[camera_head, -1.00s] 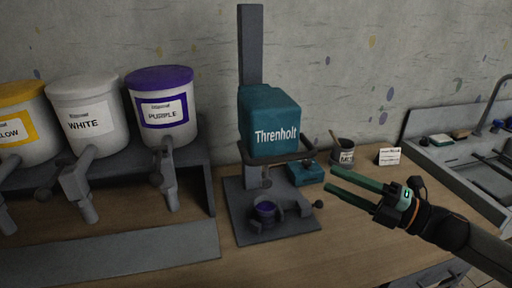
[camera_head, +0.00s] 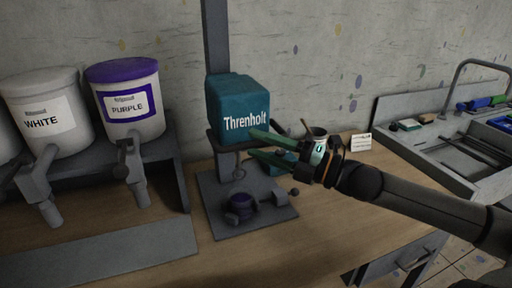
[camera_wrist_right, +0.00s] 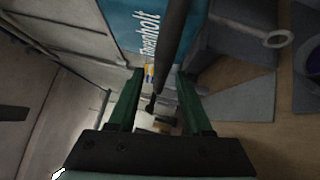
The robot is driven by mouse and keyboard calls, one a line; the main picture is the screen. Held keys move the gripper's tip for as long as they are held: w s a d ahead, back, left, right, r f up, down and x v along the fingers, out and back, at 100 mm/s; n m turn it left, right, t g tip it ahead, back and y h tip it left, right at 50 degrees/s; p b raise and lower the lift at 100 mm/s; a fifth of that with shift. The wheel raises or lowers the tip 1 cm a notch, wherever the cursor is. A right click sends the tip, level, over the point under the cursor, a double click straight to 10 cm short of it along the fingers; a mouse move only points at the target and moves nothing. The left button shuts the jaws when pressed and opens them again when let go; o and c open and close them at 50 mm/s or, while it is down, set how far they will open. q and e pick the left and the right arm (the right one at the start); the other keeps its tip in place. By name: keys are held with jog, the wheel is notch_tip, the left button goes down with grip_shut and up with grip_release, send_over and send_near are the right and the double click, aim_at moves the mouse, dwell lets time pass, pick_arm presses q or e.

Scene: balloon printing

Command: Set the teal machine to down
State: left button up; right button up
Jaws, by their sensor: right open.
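The teal machine (camera_head: 236,105), lettered "Threnholt", stands on its grey column above a dark base plate (camera_head: 222,220). A dark handle bar (camera_head: 222,143) runs around the front of its teal head. My right gripper (camera_head: 250,143) is open at the right front of the head, by the handle. In the right wrist view, a dark bar (camera_wrist_right: 172,45) passes between the two green fingers of the right gripper (camera_wrist_right: 160,72). I cannot tell whether they touch it. My left gripper is not in view.
White (camera_head: 45,115) and purple (camera_head: 125,100) paint dispensers stand on a grey rack at the left. A dark cup (camera_head: 318,136) and a small white card (camera_head: 361,142) stand behind my right gripper. A sink-like grey tray (camera_head: 445,165) is at the right. The table front is clear.

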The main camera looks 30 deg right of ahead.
jog(key=shift+w+a+r, duration=0.1)
jog(key=shift+w+a, duration=0.25)
jog(key=shift+w, duration=0.25)
grip_shut()
dwell(1.3)
